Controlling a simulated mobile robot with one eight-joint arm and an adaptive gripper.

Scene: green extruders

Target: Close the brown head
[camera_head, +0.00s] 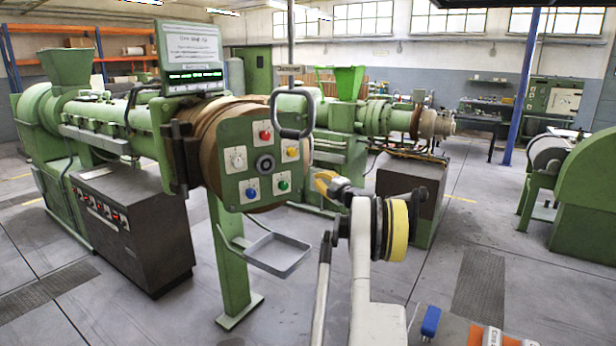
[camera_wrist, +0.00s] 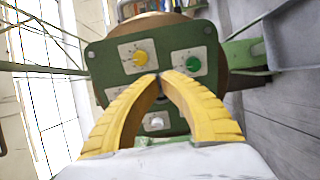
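The brown head (camera_head: 207,135) is a thick round drum at the near end of the left green extruder. A green panel (camera_head: 230,131) with coloured buttons covers its front. A grey loop handle (camera_head: 295,132) stands out at the panel's upper right. I cannot tell whether a gap separates the head from the barrel. My gripper (camera_head: 322,182) is just right of the panel, below the handle. In the wrist view its yellow fingers (camera_wrist: 160,76) meet at the tips before the panel (camera_wrist: 105,60), with nothing seen between them. The brown head (camera_wrist: 150,24) shows behind the panel.
A grey tray (camera_head: 280,254) sticks out low below the head, beside a green support post (camera_head: 232,262). A dark control cabinet (camera_head: 135,225) stands left. A second extruder (camera_head: 385,112) stands behind. Open floor lies to the right, before a green machine (camera_head: 588,205).

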